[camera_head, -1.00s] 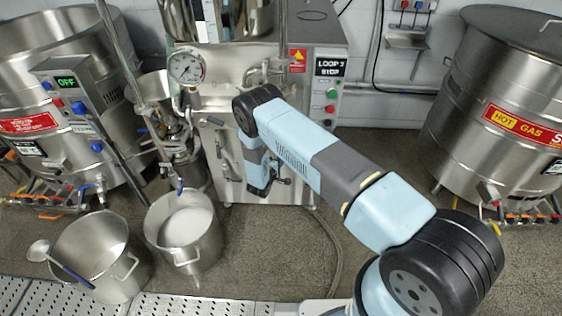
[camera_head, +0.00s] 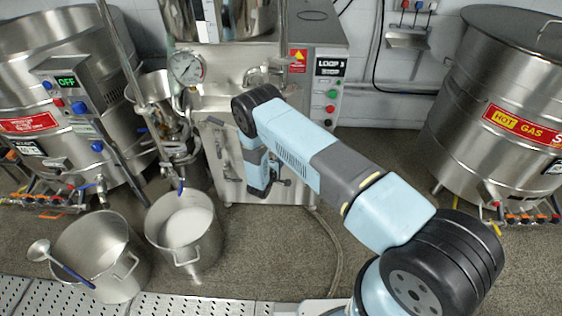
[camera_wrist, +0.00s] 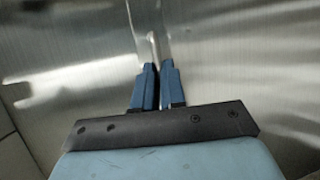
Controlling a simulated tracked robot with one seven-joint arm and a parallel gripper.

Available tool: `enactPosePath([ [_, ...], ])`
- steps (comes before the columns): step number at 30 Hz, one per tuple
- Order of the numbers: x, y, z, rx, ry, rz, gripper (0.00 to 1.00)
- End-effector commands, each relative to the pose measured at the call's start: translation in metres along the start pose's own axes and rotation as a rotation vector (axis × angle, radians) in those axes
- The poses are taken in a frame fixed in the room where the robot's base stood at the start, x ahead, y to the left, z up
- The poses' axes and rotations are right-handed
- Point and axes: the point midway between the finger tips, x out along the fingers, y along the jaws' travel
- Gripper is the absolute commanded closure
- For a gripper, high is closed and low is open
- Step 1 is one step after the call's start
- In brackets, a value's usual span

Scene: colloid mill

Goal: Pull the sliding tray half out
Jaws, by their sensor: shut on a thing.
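In the wrist view my gripper (camera_wrist: 156,70) has its two blue fingers close together around a thin, shiny upright metal bar (camera_wrist: 150,42). The bar looks like a handle and stands in front of a brushed steel surface (camera_wrist: 235,60). I cannot tell the tray's outline or how far out it is. In the head view my arm reaches to the front of the steel mill cabinet (camera_head: 228,105), and its lower part hangs in front of the cabinet.
Two steel pots stand on the floor at the front left, one empty with a ladle (camera_head: 60,262), one with white liquid (camera_head: 186,228). A large vat (camera_head: 70,70) is at the left, another (camera_head: 500,140) at the right. Floor between cabinet and right vat is clear.

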Motion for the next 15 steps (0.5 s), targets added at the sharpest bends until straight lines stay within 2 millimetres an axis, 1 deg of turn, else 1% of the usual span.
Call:
enactPosePath([
  [1,-0.008,-0.005,0.002,-0.005,0.002,-0.008,1.0],
  [5,-0.03,-0.011,0.011,-0.006,0.003,-0.01,1.0],
  [15,-0.109,-0.028,0.044,-0.008,0.004,-0.009,1.0],
])
